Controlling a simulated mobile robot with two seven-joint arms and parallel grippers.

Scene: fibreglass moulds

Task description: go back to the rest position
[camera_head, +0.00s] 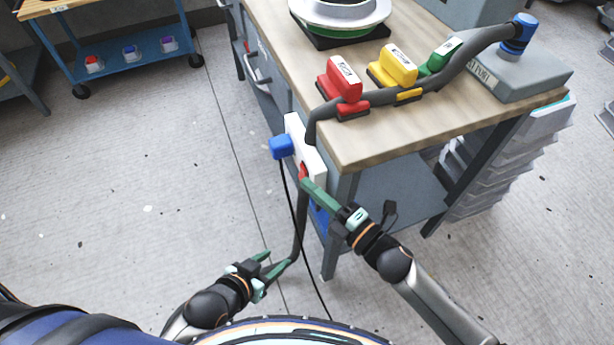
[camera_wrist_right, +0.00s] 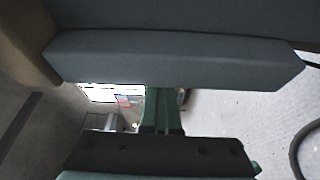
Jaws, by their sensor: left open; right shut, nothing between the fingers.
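My right gripper (camera_head: 304,182) is shut and empty. Its green fingertips are at the white panel (camera_head: 293,128) on the table's end, close to a small red part (camera_head: 303,170); I cannot tell whether they touch. In the right wrist view the green fingers (camera_wrist_right: 163,112) lie together below a grey beam. My left gripper (camera_head: 278,258) is open and low above the floor, with its fingertips beside the hanging grey hose (camera_head: 301,225).
The workbench (camera_head: 400,135) carries red (camera_head: 345,80), yellow (camera_head: 395,64) and green clamps along a hose. A blue plug (camera_head: 281,147) sticks out of the panel, with a black cable hanging below. A blue cart (camera_head: 130,62) stands far left.

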